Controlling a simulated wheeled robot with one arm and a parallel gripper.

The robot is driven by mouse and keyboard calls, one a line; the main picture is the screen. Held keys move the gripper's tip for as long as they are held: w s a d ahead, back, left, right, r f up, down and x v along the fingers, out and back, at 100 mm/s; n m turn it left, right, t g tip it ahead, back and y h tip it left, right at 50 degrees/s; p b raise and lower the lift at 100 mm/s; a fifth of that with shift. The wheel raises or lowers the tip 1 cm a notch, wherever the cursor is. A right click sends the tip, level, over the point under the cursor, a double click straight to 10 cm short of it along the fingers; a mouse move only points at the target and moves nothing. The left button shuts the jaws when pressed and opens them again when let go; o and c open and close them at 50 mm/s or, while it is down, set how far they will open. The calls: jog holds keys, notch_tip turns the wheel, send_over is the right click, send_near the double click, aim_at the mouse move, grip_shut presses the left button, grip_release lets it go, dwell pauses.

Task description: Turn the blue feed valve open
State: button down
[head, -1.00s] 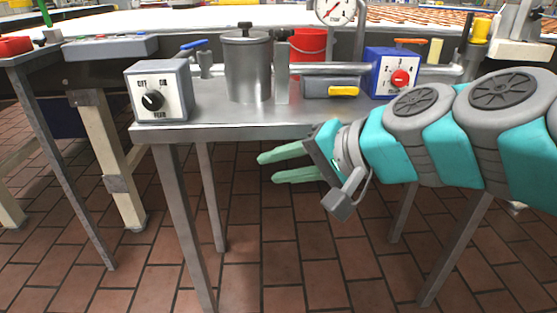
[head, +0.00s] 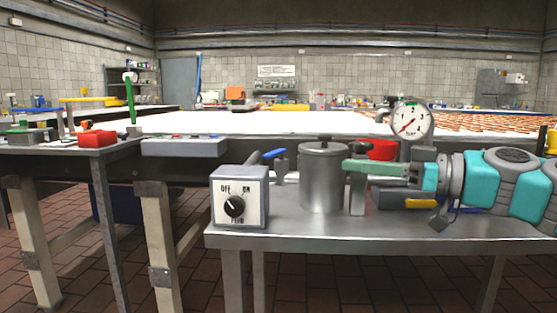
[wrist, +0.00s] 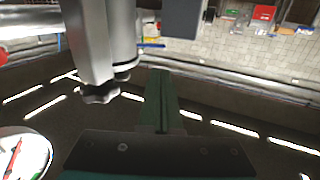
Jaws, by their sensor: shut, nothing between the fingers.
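The blue feed valve has a blue lever handle (head: 274,154) on a grey valve body (head: 281,167). It stands behind the steel bench (head: 380,228) front, between the dial box and the steel pot (head: 323,180). The lever slants up to the right. In the wrist view the shut fingers (wrist: 160,100) show; I cannot make out the blue lever there.
A metal post (head: 357,192) stands under my fingers. A box with a yellow handle (head: 420,203) lies below.

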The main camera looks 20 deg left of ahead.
send_near(274, 156)
jog(key=a, duration=0.4)
jog(key=w+a+p, duration=0.1)
jog(key=a, duration=0.1)
jog(key=shift+a, duration=0.4)
jog(key=shift+s+f, duration=0.1)
